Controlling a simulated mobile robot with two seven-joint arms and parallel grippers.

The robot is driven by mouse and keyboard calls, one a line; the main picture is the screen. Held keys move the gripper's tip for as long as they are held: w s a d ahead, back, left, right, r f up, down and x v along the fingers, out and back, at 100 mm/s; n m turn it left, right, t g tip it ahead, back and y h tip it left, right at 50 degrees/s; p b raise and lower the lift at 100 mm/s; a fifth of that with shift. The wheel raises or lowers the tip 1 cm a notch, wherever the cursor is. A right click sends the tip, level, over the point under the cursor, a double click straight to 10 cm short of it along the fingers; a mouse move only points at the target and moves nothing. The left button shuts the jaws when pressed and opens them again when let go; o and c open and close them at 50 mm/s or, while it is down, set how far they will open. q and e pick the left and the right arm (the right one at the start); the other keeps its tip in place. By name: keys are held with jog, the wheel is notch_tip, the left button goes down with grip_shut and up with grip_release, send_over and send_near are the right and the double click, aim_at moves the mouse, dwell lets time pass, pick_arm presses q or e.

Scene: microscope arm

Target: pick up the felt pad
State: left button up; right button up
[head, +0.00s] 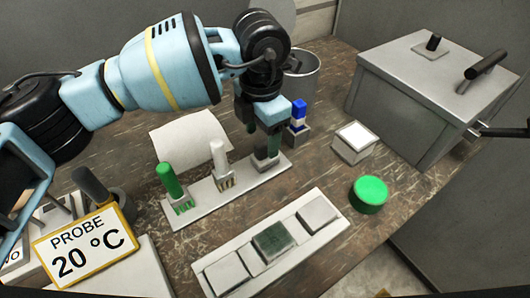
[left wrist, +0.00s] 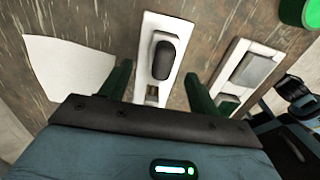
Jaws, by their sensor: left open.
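The likeliest felt pad is a dark green square (head: 273,240) in the middle place of the white front tray (head: 331,213), between two pale grey squares. Part of it shows in the left wrist view (left wrist: 228,103), next to a finger. My left gripper (head: 265,135) is open above the right end of the white strip (head: 200,199) behind that tray. In the left wrist view its two dark green fingers (left wrist: 155,85) are spread, with a dark rounded piece (left wrist: 164,60) on the strip showing between them. The pad lies outside the fingers.
A green peg (head: 169,181) and a white peg (head: 219,157) stand on the strip. A blue-topped piece (head: 298,115), a white-topped block (head: 354,140) and a green round lid (head: 369,193) are nearby. A large grey box (head: 420,95) stands at right. A probe sign (head: 84,247) stands front left.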

aim_at(265, 142)
pick_arm(q)
jog(key=f, duration=0.5)
jog(key=shift+d, duration=0.3)
jog(key=c, duration=1.1)
